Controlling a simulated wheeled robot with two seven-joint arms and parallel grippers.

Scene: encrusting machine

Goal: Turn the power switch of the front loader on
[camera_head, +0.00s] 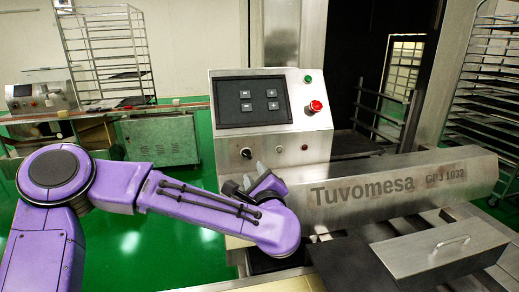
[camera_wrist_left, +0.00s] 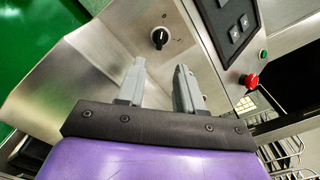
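The front loader's control box (camera_head: 225,139) carries a black rotary switch (camera_head: 246,153) low on its front face. The switch also shows in the left wrist view (camera_wrist_left: 159,37), beyond my fingertips, with its pointer upright. My left gripper (camera_head: 254,172) is just below the switch in the head view. In the left wrist view my left gripper (camera_wrist_left: 157,68) has its two grey fingers apart with nothing between them. The fingers do not touch the switch. My right gripper is not in view.
Above the switch are a dark panel with buttons (camera_head: 250,101), a red emergency button (camera_head: 315,106) and a green button (camera_head: 308,79). A steel housing marked Tuvomesa (camera_head: 400,190) is to the right. A handled steel lid (camera_head: 440,245) sits in front.

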